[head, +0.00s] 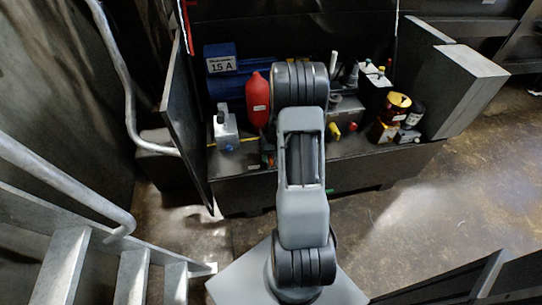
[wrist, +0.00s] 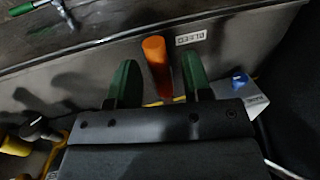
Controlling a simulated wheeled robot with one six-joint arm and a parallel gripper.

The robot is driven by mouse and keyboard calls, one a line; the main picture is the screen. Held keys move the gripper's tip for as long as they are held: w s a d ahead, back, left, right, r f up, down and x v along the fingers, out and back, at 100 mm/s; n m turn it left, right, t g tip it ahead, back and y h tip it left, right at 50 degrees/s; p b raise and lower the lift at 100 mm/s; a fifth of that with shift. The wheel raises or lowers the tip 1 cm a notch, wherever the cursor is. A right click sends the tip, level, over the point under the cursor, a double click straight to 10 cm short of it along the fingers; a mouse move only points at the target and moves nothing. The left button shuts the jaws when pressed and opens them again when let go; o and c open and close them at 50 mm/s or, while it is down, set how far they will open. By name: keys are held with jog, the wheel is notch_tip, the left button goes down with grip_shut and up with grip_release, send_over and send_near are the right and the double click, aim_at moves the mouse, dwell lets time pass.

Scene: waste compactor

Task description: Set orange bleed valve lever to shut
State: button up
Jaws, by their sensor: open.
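The orange bleed valve lever (wrist: 157,66) shows in the wrist view as a round-ended orange handle by a dark grey panel face. A BLEED label (wrist: 190,37), upside down in this view, is beside its tip. My gripper (wrist: 159,64) is open, with one green finger on each side of the lever. Gaps show between the lever and both fingers. The lever's base and pivot are hidden behind the gripper body. In the head view my arm covers the middle of the machine, and I cannot make out the fingers there.
In the wrist view, a green-handled metal lever (wrist: 35,6) is at upper left, yellow parts (wrist: 15,146) at lower left, and a blue-marked pale part (wrist: 240,82) at right. The head view shows a red cylinder (head: 257,100), a blue motor (head: 222,77) and a metal stair rail (head: 65,185).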

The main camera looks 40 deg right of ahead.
grip_shut()
